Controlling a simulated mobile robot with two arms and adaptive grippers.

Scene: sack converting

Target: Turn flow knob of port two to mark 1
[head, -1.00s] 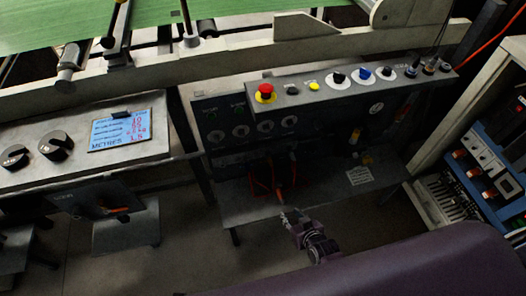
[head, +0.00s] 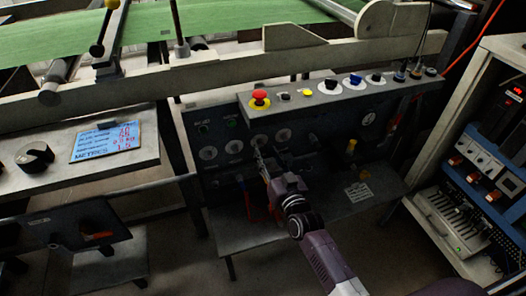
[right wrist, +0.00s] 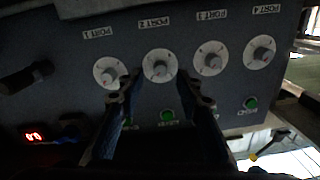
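The port two flow knob (right wrist: 160,66) is a grey knob on a round white dial under the label PORT 2 in the right wrist view. My right gripper (right wrist: 157,86) is open and empty there, with one dark finger on each side of the lower part of this dial. I cannot tell whether the fingers touch the knob, and its mark is too small to read. In the head view my right gripper (head: 261,158) reaches up to the row of dials on the dark panel (head: 205,178). My left gripper is not in view.
Similar knobs sit beside it: port 1 (right wrist: 108,72), port 3 (right wrist: 210,58) and port 4 (right wrist: 260,53). Green buttons (right wrist: 167,115) lie nearby. An overhanging control box (head: 330,100) with a red emergency button (head: 259,98) stands above the panel.

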